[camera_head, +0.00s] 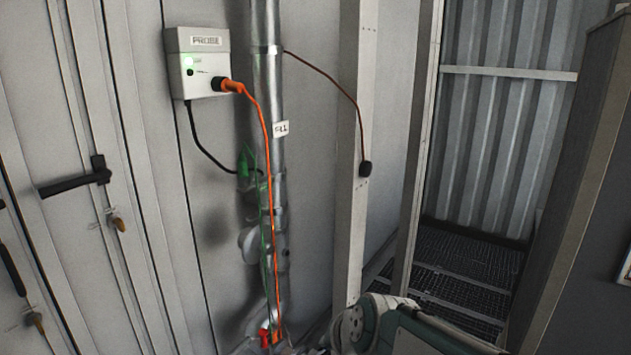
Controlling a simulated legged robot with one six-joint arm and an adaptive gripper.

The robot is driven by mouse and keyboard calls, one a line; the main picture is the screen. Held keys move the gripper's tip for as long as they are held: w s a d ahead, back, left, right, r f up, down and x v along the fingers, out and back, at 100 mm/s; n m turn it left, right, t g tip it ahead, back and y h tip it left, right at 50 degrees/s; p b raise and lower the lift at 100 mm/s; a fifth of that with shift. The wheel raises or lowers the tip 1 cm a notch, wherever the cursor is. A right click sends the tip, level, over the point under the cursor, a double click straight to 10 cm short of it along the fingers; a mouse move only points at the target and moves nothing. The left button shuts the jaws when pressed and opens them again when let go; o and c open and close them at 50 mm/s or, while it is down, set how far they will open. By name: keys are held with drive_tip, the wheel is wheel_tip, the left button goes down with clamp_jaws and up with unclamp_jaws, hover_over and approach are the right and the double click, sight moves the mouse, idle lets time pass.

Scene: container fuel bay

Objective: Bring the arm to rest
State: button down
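Part of my arm (385,325) shows at the bottom of the head view, right of the metal pipe. It is pale with grey-green and dark parts. It reaches toward the lower right and leaves the picture at the bottom edge. I cannot make out my gripper's fingers in this view, so I cannot see whether it holds anything.
A probe box (199,62) with a green light hangs on the wall; an orange plug and cable (262,118) run from it down the vertical pipe (268,85). A door handle (75,182) juts out at left. A post (357,120) and a grated floor (470,265) lie right.

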drive_tip(key=s+d+r+n+g+h, duration=0.1)
drive_tip(key=s+d+n+h, duration=0.2)
drive_tip(key=s+d, duration=1)
drive_tip(key=shift+s+r+n+h, duration=0.25)
drive_tip(key=shift+s+n+h, duration=0.05)
drive_tip(key=shift+s, duration=0.7)
drive_tip(key=shift+w, duration=0.15)
